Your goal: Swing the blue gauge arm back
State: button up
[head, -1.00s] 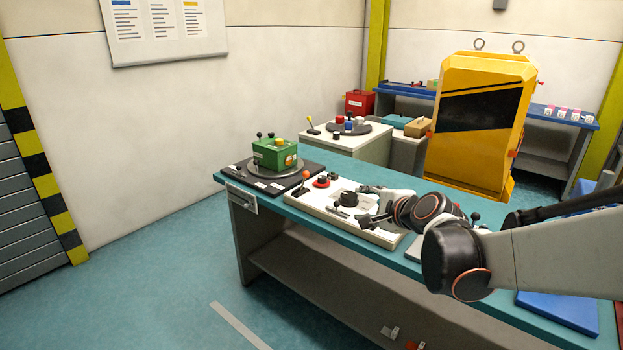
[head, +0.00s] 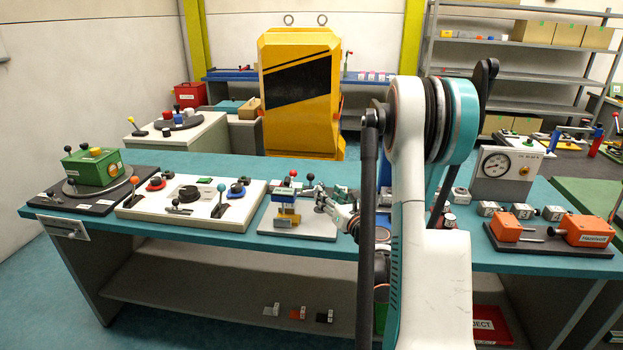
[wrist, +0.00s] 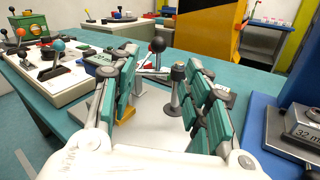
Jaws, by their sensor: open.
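A fixture on a light grey plate (head: 298,229) stands near the middle of the bench. It has a green block, blue and yellow parts (head: 287,209) and a red and a black ball knob. I cannot tell which blue part is the gauge arm. My gripper (head: 320,196) is at the right side of this fixture, partly hidden by my arm. In the wrist view my gripper (wrist: 161,78) is open. A grey post with a black top (wrist: 177,85) and a black ball knob (wrist: 157,45) show between its fingers; I see no contact.
A white control panel (head: 150,212) lies left of the fixture. A blue body (wrist: 262,125) with a block marked 32 mm (wrist: 300,128) stands close on the gripper's right. A dial gauge (head: 496,164) and orange blocks (head: 585,230) are farther right.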

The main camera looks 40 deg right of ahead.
aim_at(312, 179)
jog(key=b+x, duration=0.2)
jog(key=x, duration=1.1)
jog(key=shift+w, duration=0.3)
grip_shut()
